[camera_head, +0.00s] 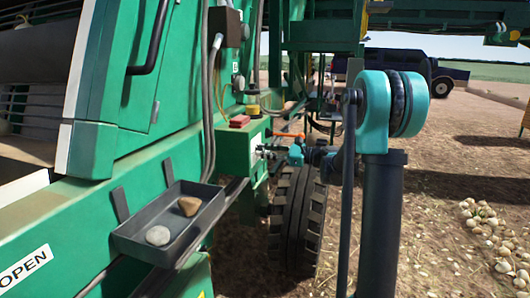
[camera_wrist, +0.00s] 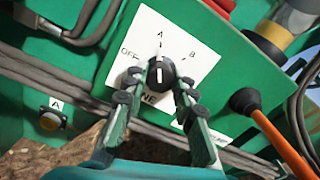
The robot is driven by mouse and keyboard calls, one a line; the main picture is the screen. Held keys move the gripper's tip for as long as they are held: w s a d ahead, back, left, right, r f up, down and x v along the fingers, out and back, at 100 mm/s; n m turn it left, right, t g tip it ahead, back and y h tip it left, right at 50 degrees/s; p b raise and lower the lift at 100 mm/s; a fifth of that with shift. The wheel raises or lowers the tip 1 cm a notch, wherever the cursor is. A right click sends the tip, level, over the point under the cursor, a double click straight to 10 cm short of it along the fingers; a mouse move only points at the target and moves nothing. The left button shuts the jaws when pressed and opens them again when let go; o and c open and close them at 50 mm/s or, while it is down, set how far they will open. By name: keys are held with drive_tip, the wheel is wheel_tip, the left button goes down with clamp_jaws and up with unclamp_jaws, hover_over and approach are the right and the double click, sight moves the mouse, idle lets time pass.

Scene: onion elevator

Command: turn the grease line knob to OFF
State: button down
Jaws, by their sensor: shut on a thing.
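The grease line knob (camera_wrist: 160,69) is a black round knob with a white mark, on a white plate (camera_wrist: 196,45) lettered OFF, A and B. OFF is at the left, A at the top and B at the right. The white mark stands about upright, seemingly in line with A. My gripper (camera_wrist: 166,82) has a finger on each side of the knob and is shut on it. The fingers cover the plate's lower lettering, of which "NE" shows. In the head view my gripper (camera_head: 262,151) reaches the green box (camera_head: 240,145), and the knob is hidden there.
An orange-handled lever (camera_wrist: 268,130) with a black end is right of the plate, close to my right finger. Grey hoses run behind. A tray (camera_head: 180,222) with two lumps hangs on the machine's side.

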drive_tip(key=n, duration=1.1)
idle(0.6)
drive_tip(key=c, duration=1.2)
unclamp_jaws()
drive_tip(key=v, duration=1.2)
drive_tip(key=shift+s, duration=0.1)
